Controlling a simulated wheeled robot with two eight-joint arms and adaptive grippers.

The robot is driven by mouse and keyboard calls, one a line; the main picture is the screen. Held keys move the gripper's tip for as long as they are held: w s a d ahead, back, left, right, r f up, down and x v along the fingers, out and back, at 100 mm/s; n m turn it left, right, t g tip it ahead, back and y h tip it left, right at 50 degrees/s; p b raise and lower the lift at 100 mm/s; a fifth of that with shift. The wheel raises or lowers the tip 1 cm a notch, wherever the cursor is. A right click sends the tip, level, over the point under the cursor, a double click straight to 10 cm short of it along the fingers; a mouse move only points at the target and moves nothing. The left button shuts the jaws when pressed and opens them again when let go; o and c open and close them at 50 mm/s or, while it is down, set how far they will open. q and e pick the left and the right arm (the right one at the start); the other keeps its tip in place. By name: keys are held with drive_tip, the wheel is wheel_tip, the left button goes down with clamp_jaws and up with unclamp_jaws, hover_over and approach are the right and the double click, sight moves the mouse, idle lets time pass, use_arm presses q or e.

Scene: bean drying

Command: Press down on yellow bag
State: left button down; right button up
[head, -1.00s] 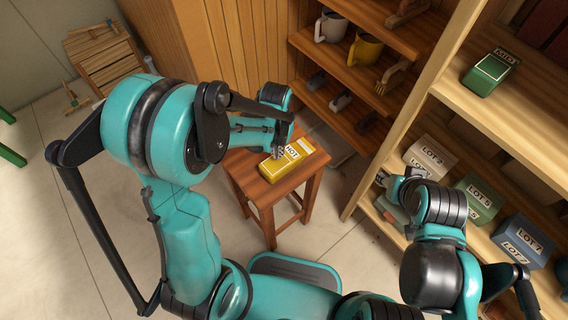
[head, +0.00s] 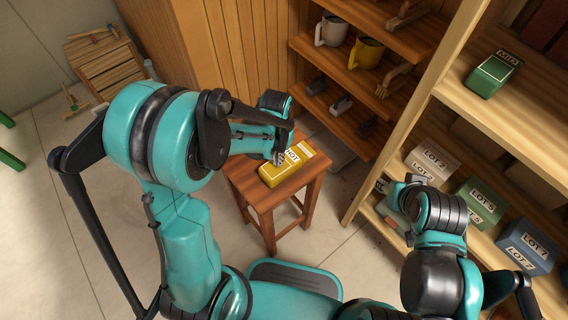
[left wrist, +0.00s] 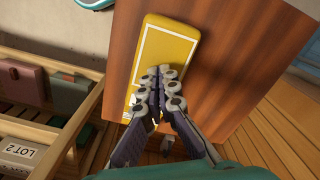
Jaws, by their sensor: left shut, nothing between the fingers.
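The yellow bag (head: 282,168) lies flat on a small wooden stool (head: 262,196), its label partly covered. It also shows in the left wrist view (left wrist: 172,52). My left gripper (head: 279,158) is over the bag with its fingers closed together and nothing between them. In the left wrist view the shut fingertips (left wrist: 160,74) overlap the bag's middle; whether they touch it I cannot tell. My right gripper (head: 398,192) is by the shelf on the right; its fingers are too small and turned to read.
A wooden shelf unit (head: 400,150) at the right holds a green box (head: 491,75) above and several lot-marked boxes, such as a blue one (head: 526,245), below. Cups and brushes sit on the back shelves (head: 340,60).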

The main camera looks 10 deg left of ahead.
use_arm(q)
drive_tip(key=shift+f, duration=0.15)
idle(0.5)
drive_tip(key=shift+f+b, duration=0.15)
drive_tip(key=shift+b, duration=0.2)
drive_tip(key=shift+f+b, duration=0.3)
idle(0.4)
drive_tip(key=shift+s+f, duration=0.1)
drive_tip(key=shift+s, duration=0.05)
idle(1.8)
drive_tip(key=shift+r+p, duration=0.45)
drive_tip(key=shift+r, duration=0.25)
drive_tip(key=shift+r+p, duration=2.1)
drive_tip(key=shift+r, duration=0.8)
